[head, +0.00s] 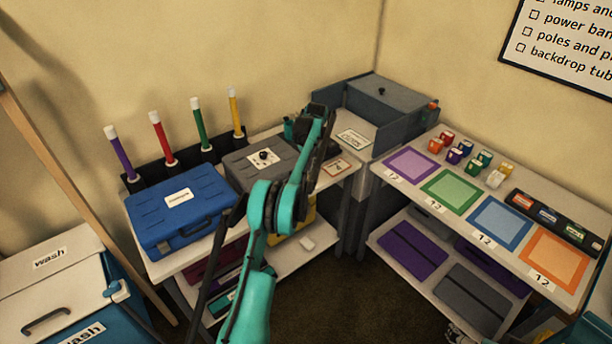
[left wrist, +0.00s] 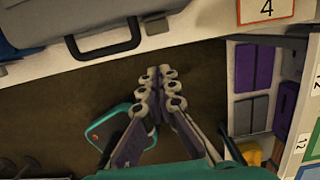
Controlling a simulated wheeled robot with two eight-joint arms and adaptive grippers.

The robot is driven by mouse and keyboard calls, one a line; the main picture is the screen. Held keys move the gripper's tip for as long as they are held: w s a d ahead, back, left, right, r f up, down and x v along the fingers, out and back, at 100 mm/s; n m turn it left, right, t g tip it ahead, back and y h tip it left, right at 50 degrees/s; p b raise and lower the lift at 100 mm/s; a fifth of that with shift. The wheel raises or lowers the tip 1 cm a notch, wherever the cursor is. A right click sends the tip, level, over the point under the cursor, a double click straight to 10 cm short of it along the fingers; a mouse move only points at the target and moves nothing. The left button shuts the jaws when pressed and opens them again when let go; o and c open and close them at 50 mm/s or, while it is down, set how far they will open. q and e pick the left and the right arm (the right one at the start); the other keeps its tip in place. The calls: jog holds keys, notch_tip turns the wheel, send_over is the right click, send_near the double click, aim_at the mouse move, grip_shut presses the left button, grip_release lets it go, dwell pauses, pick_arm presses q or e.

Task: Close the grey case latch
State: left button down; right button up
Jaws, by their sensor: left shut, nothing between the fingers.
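The grey case (head: 245,172) stands on the left table with its lid down and a pale label on top. In the left wrist view the case (left wrist: 38,28) shows its black handle (left wrist: 105,42), and a small pale latch-like part (left wrist: 155,26) sits right of the handle. I cannot tell whether the latch is closed. My left gripper (left wrist: 165,74) is shut and empty, in front of the case and apart from it. In the head view my left arm hides the case's right side, and its fingers are hard to make out. What seems to be my right gripper (head: 462,333) is cut off at the bottom edge.
A blue case (head: 180,212) stands left of the grey one, before several coloured tubes (head: 160,138). A grey open-fronted bin (head: 390,97) fills the back corner. The right table (head: 400,192) bears coloured mats and small blocks. Open floor (head: 345,300) lies between the tables.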

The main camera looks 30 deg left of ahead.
pick_arm(q)
jog(key=r, duration=0.1)
jog(key=a+r, duration=0.1)
jog(key=r, duration=0.1)
jog(key=w+r+p, duration=0.1)
jog(key=shift+a+r, duration=0.15)
jog(key=shift+r, duration=0.05)
jog(key=shift+s, duration=0.1)
